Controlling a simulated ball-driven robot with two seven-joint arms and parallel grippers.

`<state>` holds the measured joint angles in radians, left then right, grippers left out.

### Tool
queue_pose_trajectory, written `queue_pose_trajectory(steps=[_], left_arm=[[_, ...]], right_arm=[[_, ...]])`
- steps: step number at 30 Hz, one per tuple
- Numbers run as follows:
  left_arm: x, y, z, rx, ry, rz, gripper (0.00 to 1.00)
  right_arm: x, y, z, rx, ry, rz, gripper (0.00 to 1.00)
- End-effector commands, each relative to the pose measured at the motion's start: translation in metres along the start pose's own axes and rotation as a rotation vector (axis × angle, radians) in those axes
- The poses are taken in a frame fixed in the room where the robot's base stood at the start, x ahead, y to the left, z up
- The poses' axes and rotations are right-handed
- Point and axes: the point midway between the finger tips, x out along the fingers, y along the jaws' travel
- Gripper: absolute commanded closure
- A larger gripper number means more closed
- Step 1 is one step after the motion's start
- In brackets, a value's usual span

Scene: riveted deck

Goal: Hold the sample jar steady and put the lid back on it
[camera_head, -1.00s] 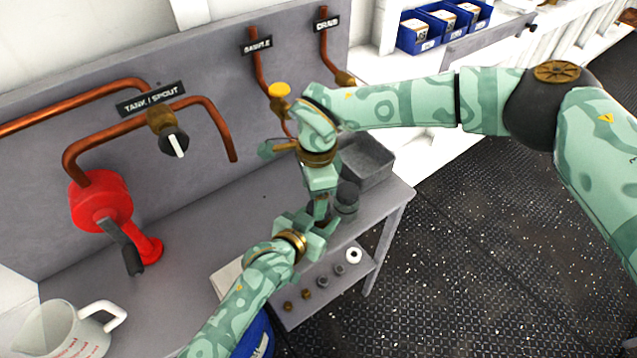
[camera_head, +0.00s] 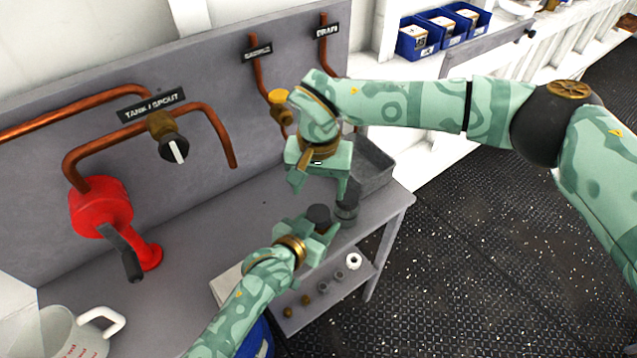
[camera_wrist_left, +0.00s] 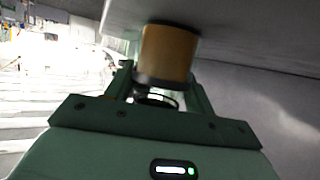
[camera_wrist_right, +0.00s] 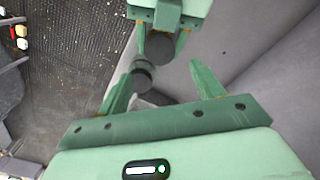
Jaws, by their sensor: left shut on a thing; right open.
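My left gripper (camera_head: 318,228) is shut on the sample jar at the bench's front. In the left wrist view the jar (camera_wrist_left: 168,52) has an amber body between the fingers, with a dark band at each end. A dark round lid (camera_head: 319,214) covers the top of the jar in the head view; it also shows as a dark disc in the right wrist view (camera_wrist_right: 172,47). I cannot tell how tightly it sits. My right gripper (camera_head: 319,186) is open and empty above the jar, its fingers pointing down, apart from the lid.
A second dark jar (camera_head: 347,201) stands just right of the held jar. A grey bin (camera_head: 376,182) is behind it. A red pump (camera_head: 100,207) and a measuring jug (camera_head: 62,332) are at left. Small fittings (camera_head: 338,276) lie on the lower shelf. The middle bench is clear.

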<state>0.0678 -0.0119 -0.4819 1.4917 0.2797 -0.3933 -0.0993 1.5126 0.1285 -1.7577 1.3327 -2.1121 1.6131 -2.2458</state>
Motion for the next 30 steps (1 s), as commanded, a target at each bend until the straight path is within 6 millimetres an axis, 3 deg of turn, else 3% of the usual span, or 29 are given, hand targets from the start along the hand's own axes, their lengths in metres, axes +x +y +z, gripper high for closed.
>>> queue_pose_trajectory(steps=[16, 29, 30], left_arm=[[0.000, 0.000, 0.001, 0.000, -0.001, 0.000, 1.00], [0.000, 0.000, 0.001, 0.000, -0.001, 0.000, 1.00], [0.000, 0.000, 0.001, 0.000, -0.001, 0.000, 1.00]], right_arm=[[0.070, 0.000, 0.001, 0.003, -0.003, 0.000, 0.33], [0.079, 0.000, 0.000, 0.002, 0.000, 0.000, 0.33], [0.079, 0.000, 0.000, 0.002, 0.000, 0.000, 0.42]])
